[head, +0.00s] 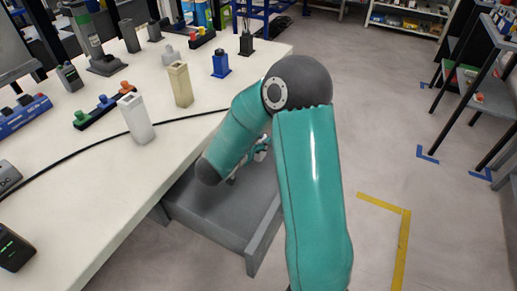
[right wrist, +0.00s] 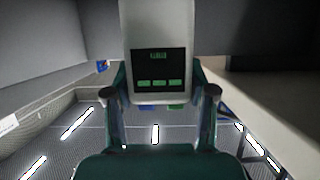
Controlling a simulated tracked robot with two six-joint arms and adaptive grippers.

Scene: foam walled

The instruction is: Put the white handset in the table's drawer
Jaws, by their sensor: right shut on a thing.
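The white handset (right wrist: 157,25) shows in the right wrist view, with a dark screen and green marks on its face. My right gripper (right wrist: 160,97) is shut on it, one finger on each side. In the head view the table's drawer (head: 215,216) is grey and pulled open below the table edge. My right arm reaches down over the drawer. Only a small part of the gripper (head: 262,149) shows behind the arm there, and the handset is hidden. I cannot tell whether the handset touches the drawer. My left gripper is not in view.
A dark shelf stands at the right, with clear floor between.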

